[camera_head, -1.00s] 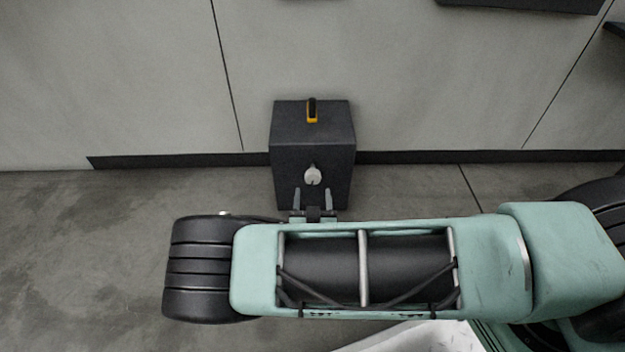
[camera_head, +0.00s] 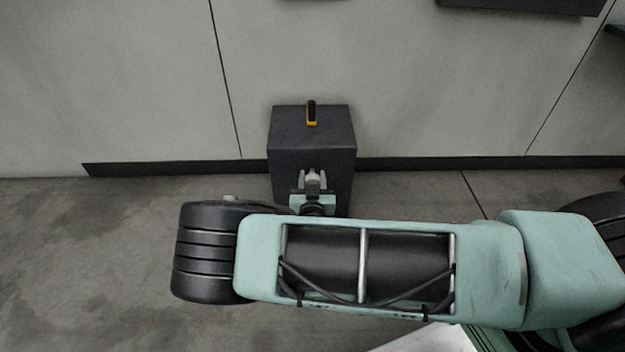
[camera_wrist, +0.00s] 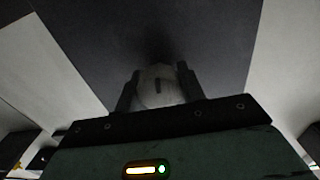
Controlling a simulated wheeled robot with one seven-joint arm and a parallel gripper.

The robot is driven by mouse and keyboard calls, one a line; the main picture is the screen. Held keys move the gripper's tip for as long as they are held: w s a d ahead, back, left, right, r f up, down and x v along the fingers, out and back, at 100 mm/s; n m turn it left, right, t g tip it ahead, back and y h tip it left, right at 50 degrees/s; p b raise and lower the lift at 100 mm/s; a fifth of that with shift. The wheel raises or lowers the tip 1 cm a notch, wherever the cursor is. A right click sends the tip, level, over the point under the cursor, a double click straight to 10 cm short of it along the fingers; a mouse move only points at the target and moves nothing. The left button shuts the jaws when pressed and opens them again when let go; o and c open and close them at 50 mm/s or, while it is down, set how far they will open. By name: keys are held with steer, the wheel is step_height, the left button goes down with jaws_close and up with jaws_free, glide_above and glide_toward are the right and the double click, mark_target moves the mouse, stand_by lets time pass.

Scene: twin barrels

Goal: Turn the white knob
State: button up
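The white knob (camera_head: 313,175) is on the front face of a dark grey box (camera_head: 312,145) by the wall. My gripper (camera_head: 313,183) is in front of that face, with one finger on each side of the knob. In the wrist view the pale knob (camera_wrist: 157,86) with a dark slot fills the space between the two dark fingers, and both appear to touch it. My gripper looks shut on the knob. The lower part of the knob is hidden behind my gripper.
The concrete floor (camera_head: 90,240) left of my arm is clear.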

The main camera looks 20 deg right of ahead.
steer(key=shift+c, duration=0.5)
steer(key=n+p, duration=0.1)
steer(key=n, duration=0.5)
steer(key=shift+n+p, duration=0.4)
steer(key=n, duration=0.3)
steer(key=shift+n+p, duration=0.3)
steer(key=n, duration=0.3)
steer(key=shift+n, duration=0.4)
steer(key=n, duration=0.6)
steer(key=shift+f, duration=0.1)
steer(key=n, duration=0.5)
steer(key=shift+n, duration=0.6)
